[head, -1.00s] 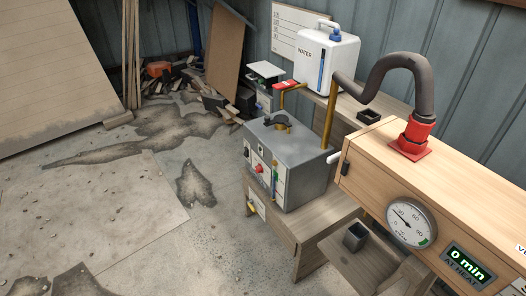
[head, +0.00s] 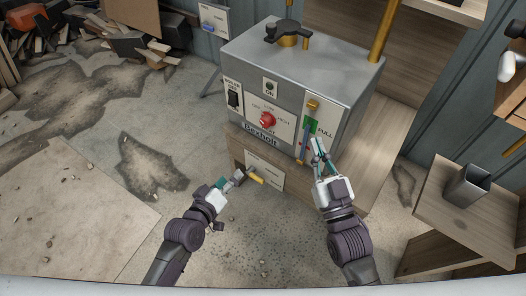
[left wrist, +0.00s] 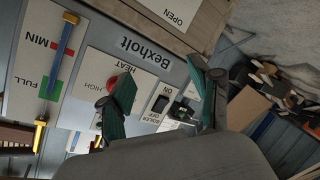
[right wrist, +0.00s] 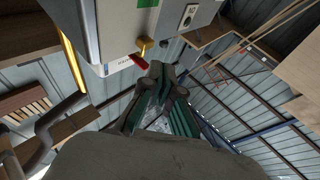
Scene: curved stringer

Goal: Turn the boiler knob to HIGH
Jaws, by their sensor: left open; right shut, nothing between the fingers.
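The grey Bexholt boiler (head: 300,70) stands on a wooden stand in the head view. Its red heat knob (head: 267,120) is on the front panel, with HIGH at its right; its exact setting is too small to tell. My left gripper (head: 239,175) is open and empty, below and left of the knob, apart from it. In the left wrist view the knob (left wrist: 113,83) is partly hidden behind a finger of the left gripper (left wrist: 165,88); HIGH and HEAT are readable. My right gripper (head: 317,148) is shut and empty near the lower end of the gauge; it also shows in the right wrist view (right wrist: 165,82).
A black boiler switch (head: 233,94) is left of the knob and a level gauge (head: 309,130) is right. A yellow lever (head: 256,178) is beside the left gripper, low on the stand. A side shelf with a metal cup (head: 467,184) is at right.

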